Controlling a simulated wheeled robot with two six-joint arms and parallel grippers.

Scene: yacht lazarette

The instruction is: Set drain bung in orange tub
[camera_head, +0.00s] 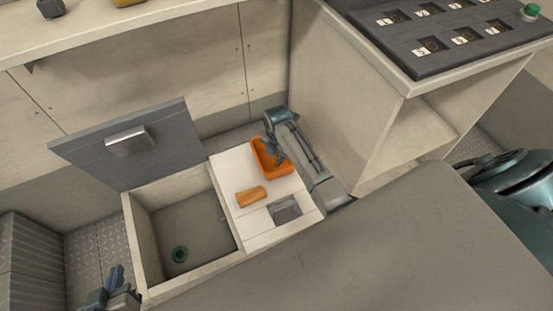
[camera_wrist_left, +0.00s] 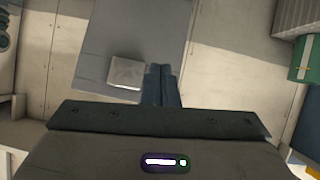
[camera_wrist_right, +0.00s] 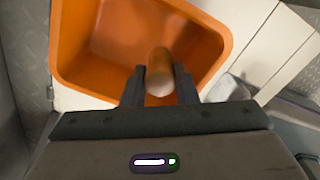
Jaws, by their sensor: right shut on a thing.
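The orange tub (camera_head: 284,171) stands on the pale top beside the open locker, and its inside fills much of the right wrist view (camera_wrist_right: 95,75). My right gripper (camera_head: 272,155) reaches down over the tub. It is shut on a brown, rounded plug with a pale end, which I take as the drain bung (camera_wrist_right: 159,72), and holds it over the tub's inside. I cannot tell whether the bung touches the floor of the tub. My left gripper (camera_head: 117,276) is at the lower left by the locker's front corner, its fingers together (camera_wrist_left: 160,84) and empty.
A tan block (camera_head: 251,196) and a grey recessed plate (camera_head: 285,210) are on the pale top near the tub. The locker's grey lid (camera_head: 125,150) stands open. A dark green ring (camera_head: 180,254) lies on the locker floor. A cabinet (camera_head: 345,110) rises close right.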

